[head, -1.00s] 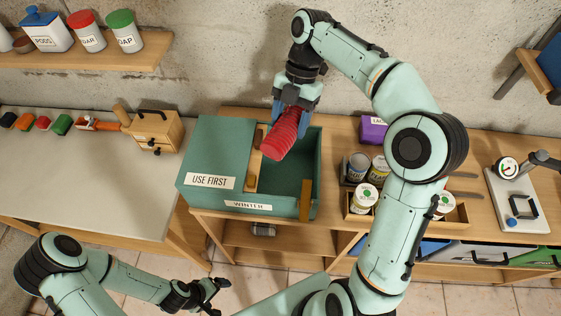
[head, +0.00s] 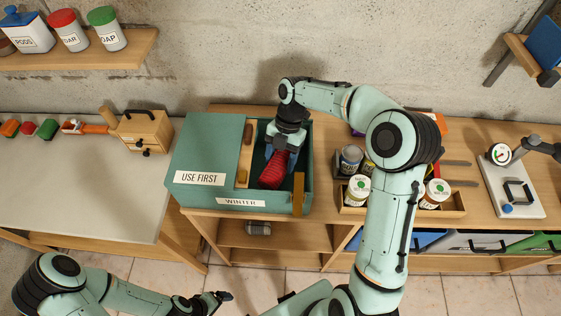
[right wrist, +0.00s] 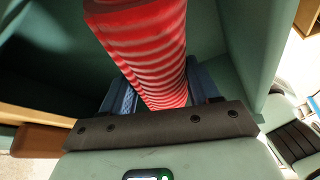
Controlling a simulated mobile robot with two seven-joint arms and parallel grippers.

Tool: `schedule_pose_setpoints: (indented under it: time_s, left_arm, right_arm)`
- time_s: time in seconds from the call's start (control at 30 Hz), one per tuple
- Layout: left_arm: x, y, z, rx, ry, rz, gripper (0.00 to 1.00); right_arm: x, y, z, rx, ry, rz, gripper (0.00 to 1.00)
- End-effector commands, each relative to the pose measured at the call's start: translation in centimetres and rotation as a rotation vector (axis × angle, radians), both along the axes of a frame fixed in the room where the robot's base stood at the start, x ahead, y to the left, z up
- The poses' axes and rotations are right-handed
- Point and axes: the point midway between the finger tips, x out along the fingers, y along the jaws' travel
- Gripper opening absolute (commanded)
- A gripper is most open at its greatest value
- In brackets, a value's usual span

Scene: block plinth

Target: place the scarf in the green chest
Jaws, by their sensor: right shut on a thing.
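The scarf (head: 274,170) is a red ribbed roll, tilted, low inside the open part of the green chest (head: 207,200). I cannot tell whether the scarf touches the chest floor. The chest carries the labels "USE FIRST" and "WINTER". My left gripper (head: 218,300) is low at the front, away from the chest; its finger gap is too small to judge.
Wooden pieces lie along the chest's inner left edge (head: 244,165) and front right corner (head: 298,193). Tins (head: 358,187) stand in a wooden tray to the right. A small wooden box (head: 143,132) stands on the left table. A shelf (head: 90,55) hangs above left.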

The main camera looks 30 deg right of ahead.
Motion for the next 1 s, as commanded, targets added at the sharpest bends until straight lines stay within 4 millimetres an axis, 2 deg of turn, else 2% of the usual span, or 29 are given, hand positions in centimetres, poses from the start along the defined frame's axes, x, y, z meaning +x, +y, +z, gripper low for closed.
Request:
schedule_pose_setpoints:
  time_s: [0.03, 0.13, 0.43, 0.9, 0.93, 1.0]
  left_arm:
    - [-0.1, 0.0, -0.1, 0.000, 0.001, 0.000, 0.89]
    - [-0.1, 0.0, -0.1, 0.000, 0.001, 0.000, 0.89]
    - [-0.1, 0.0, -0.2, 0.000, 0.001, 0.000, 0.89]
    - [-0.6, 0.0, -0.7, 0.000, 0.007, 0.000, 0.89]
    - [-0.6, 0.0, -0.7, 0.000, 0.007, 0.000, 0.89]
    - [-0.6, 0.0, -0.7, 0.000, 0.007, 0.000, 0.89]
  right_arm:
    - [-0.1, 0.0, -0.8, 0.001, 0.003, 0.001, 0.26]
    - [0.0, 0.0, -1.5, 0.001, 0.000, 0.001, 0.26]
    - [0.0, 0.0, -1.6, 0.001, -0.001, 0.000, 0.26]
    - [-0.2, 0.0, -3.0, 0.003, 0.008, 0.000, 0.26]
    - [-0.2, 0.0, -3.1, 0.003, 0.009, 0.000, 0.67]
    - [-0.3, 0.0, -3.1, 0.004, 0.012, 0.000, 0.86]
